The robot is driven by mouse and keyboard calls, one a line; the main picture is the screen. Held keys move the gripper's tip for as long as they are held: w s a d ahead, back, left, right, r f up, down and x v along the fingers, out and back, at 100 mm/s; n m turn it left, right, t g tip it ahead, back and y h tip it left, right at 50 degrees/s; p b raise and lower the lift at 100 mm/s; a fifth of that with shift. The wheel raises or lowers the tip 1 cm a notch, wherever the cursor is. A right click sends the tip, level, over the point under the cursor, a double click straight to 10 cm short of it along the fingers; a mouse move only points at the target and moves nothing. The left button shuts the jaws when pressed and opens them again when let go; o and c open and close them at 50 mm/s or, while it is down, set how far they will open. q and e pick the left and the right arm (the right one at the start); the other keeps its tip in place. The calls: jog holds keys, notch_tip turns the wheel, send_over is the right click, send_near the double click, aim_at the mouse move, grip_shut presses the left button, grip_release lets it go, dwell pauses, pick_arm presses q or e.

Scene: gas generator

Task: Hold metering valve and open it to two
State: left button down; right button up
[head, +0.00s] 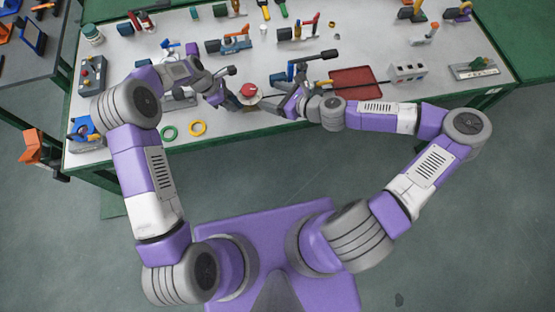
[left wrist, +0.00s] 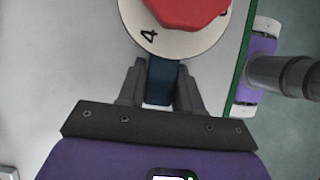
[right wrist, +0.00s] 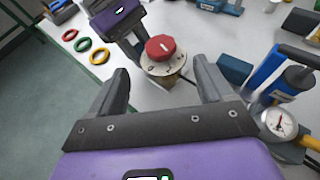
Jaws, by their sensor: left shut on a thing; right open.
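The metering valve has a red knob (head: 248,90) above a pale numbered dial. In the left wrist view the knob (left wrist: 190,10) and dial (left wrist: 160,38), marked 4, fill the top edge. My left gripper (left wrist: 160,80) is shut on the dark blue part of the valve below the dial. In the right wrist view the knob (right wrist: 160,46) has a white mark on top, and a brass-coloured body shows under the dial. My right gripper (right wrist: 160,80) is open and empty, its fingers spread to either side in front of the valve, apart from it.
A blue device with a pressure gauge (right wrist: 281,123) stands close to my right gripper's right side. Green (head: 169,132) and yellow (head: 198,128) rings lie near the table's front edge. A red tray (head: 356,82) and a grey box (head: 408,72) stand to the right.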

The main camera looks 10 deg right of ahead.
jog(key=s+a+f+n+g, duration=0.6)
jog(key=s+f+n, duration=0.6)
jog(key=s+d+f+n+g+h, duration=0.2)
jog(key=s+f+n, duration=0.4)
jog(key=n, duration=0.3)
jog(key=shift+s+d+f+g+h, duration=0.4)
jog(key=shift+s+g+h, duration=0.1)
jog(key=shift+s+h, duration=0.3)
jog(key=shift+r, duration=0.1)
